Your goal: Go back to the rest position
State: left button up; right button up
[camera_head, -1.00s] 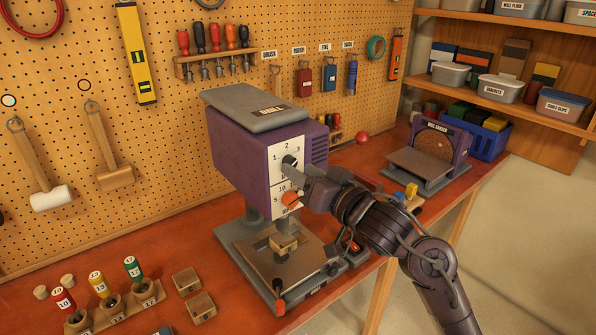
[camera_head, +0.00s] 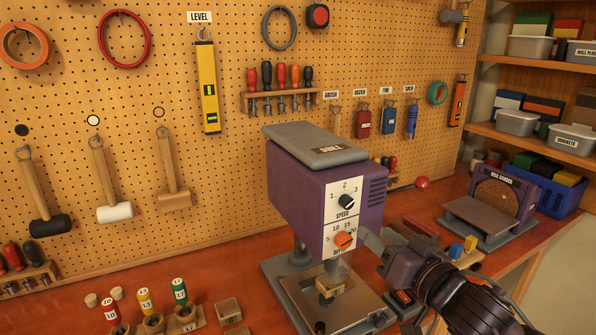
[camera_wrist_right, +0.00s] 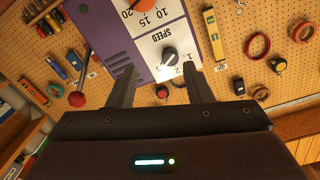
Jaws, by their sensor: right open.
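The purple drill press (camera_head: 300,190) stands on the red bench. Its front panel has a black speed knob (camera_head: 346,201) and an orange dial (camera_head: 343,240) below. My right gripper (camera_head: 368,240) is just right of the panel's lower part in the head view, its fingers overlapping the panel's edge. In the right wrist view my right gripper (camera_wrist_right: 160,85) is open and empty. The black knob (camera_wrist_right: 170,57) shows between and beyond its fingers, apart from them. My left gripper is out of view.
A disc sander (camera_head: 500,200) and a blue bin (camera_head: 555,190) stand at the right. Mallets (camera_head: 112,205) hang on the pegboard. Small yellow and blue blocks (camera_head: 468,243) lie close to my right arm.

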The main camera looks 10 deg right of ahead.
notch_tip(320, 180, down, 10)
jog(key=s+g+h, duration=0.2)
jog(key=g+h, duration=0.1)
jog(key=h, duration=0.1)
jog(key=s+a+f+n+g+h, duration=0.1)
jog(key=s+f+n+g, duration=0.1)
jog(key=s+f+g, duration=1.3)
jog(key=s+f+t+b, duration=0.1)
jog(key=s+f+t, duration=0.15)
jog(key=f, duration=1.65)
jog(key=s+f+t+b, duration=0.15)
jog(key=s+f, duration=0.25)
jog(key=f, duration=1.4)
jog(key=s+d+f+g+b, duration=0.1)
jog(key=s+d+f+g, duration=0.1)
jog(key=s+f, duration=1.6)
jog(key=shift+s+d+n+h+b, duration=0.3)
jog(key=shift+s+d+b, duration=0.05)
jog(key=shift+d, duration=0.3)
